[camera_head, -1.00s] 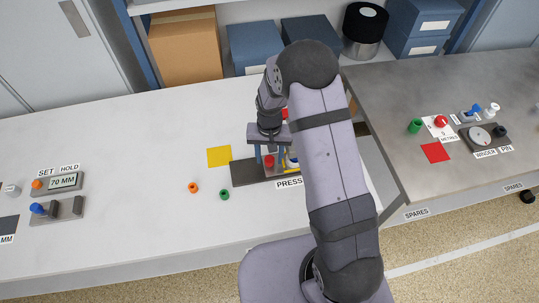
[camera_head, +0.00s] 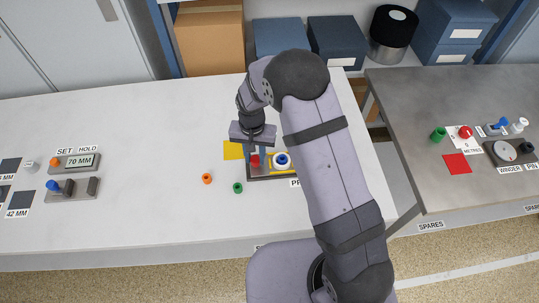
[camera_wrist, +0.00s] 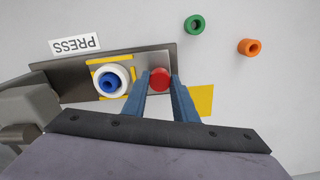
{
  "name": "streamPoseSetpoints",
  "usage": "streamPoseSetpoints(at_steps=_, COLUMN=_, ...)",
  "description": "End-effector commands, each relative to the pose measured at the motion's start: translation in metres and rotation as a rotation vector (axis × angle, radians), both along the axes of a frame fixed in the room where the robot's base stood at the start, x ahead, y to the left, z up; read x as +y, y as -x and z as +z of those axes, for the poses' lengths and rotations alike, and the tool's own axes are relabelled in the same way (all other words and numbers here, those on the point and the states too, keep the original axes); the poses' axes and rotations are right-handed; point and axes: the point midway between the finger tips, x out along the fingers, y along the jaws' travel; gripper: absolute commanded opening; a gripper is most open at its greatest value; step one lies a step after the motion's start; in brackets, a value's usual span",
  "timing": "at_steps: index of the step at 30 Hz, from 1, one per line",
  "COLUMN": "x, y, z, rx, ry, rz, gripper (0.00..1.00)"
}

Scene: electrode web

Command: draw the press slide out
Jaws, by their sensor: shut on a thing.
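The press is a long dark base (camera_wrist: 88,64) behind a PRESS label (camera_wrist: 75,44). Its slide, a pale grey plate (camera_wrist: 152,58) with a red knob (camera_wrist: 160,79), sits toward the base's right end in the wrist view, the left end in the head view. My gripper (camera_wrist: 160,82) is shut on the red knob, which also shows in the head view (camera_head: 255,161). My arm hides the press's right end there.
A yellow square (camera_head: 233,150) lies on the table just beyond the base's end. A green ring (camera_head: 238,188) and an orange ring (camera_head: 207,178) lie in front. A grey block (camera_wrist: 30,108) rises beside the base in the wrist view.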

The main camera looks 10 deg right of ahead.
Motion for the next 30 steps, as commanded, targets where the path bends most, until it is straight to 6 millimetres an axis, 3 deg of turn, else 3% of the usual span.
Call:
streamPoseSetpoints(at_steps=8, x=0.006, y=0.000, z=0.001, rx=-0.004, ry=-0.006, rz=-0.002, gripper=0.00)
streamPoseSetpoints(at_steps=9, x=0.006, y=0.000, z=0.001, rx=-0.004, ry=-0.007, rz=-0.002, gripper=0.28)
streamPoseSetpoints(at_steps=11, x=0.006, y=0.000, z=0.001, rx=-0.004, ry=-0.007, rz=-0.001, gripper=0.42)
streamPoseSetpoints(at_steps=12, x=0.006, y=0.000, z=0.001, rx=-0.004, ry=-0.006, rz=-0.001, gripper=0.44)
streamPoseSetpoints(at_steps=23, x=0.004, y=-0.001, z=0.003, rx=-0.003, ry=-0.004, rz=-0.001, gripper=0.44)
streamPoseSetpoints(at_steps=30, x=0.005, y=-0.001, z=0.024, rx=-0.007, ry=-0.005, rz=-0.001, gripper=0.44)
